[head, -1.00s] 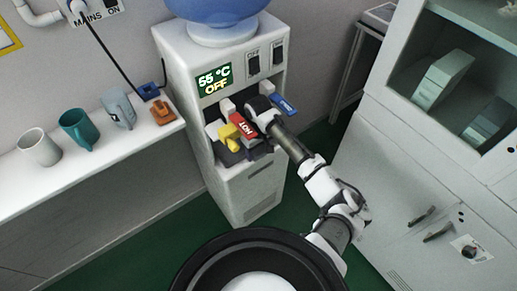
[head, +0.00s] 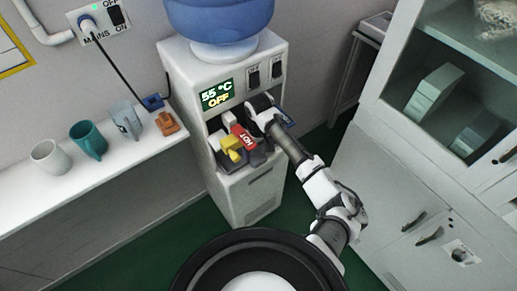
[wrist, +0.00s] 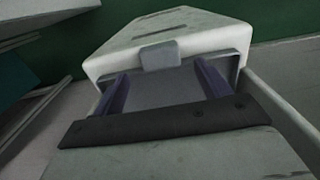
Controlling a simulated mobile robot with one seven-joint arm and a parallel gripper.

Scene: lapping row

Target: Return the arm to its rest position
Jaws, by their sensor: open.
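My arm (head: 292,147) reaches up from the bottom of the head view to the front of the white water dispenser (head: 238,192). Its black and white wrist (head: 262,106) is at the tap bay, beside the red HOT tap (head: 243,137) and a yellow piece (head: 232,146). It partly covers the blue tap (head: 287,121) on the right. My fingertips are hard to make out there. In the wrist view, the two bluish fingers of my gripper (wrist: 161,72) stand apart with nothing seen held between them. A pale body with a small tab (wrist: 160,56) lies beyond them. I cannot tell whether they touch it.
The dispenser display (head: 216,94) reads 55 °C OFF. A shelf (head: 90,185) at left bears several mugs and an orange item (head: 167,123). A cabinet (head: 385,185) stands to the right of my arm. Green floor shows between the cabinet and the dispenser.

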